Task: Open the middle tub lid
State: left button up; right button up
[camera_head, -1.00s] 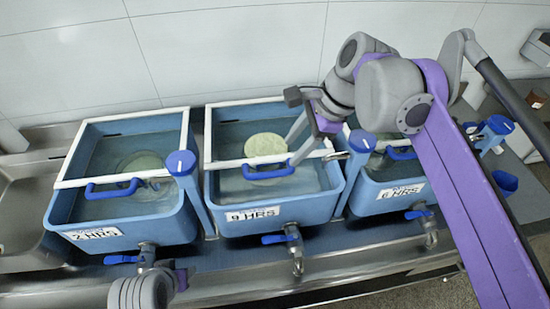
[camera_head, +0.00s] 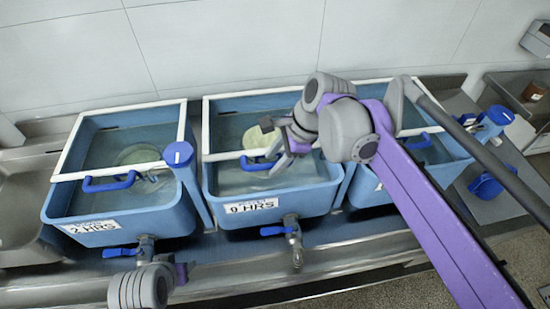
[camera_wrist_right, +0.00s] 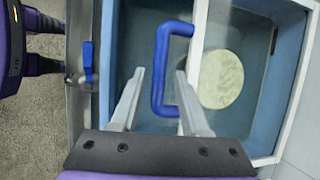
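In the right wrist view, the handle (camera_wrist_right: 158,75) shows between the two spread fingers of the gripper (camera_wrist_right: 160,73). The fingers look apart from the bar; their height above it is hard to judge. Of my left arm only a link shows at the bottom left, without its gripper.
Taps with blue levers (camera_head: 275,230) stick out in front. My right arm covers much of the right tub.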

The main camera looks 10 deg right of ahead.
grip_shut()
dwell(1.2)
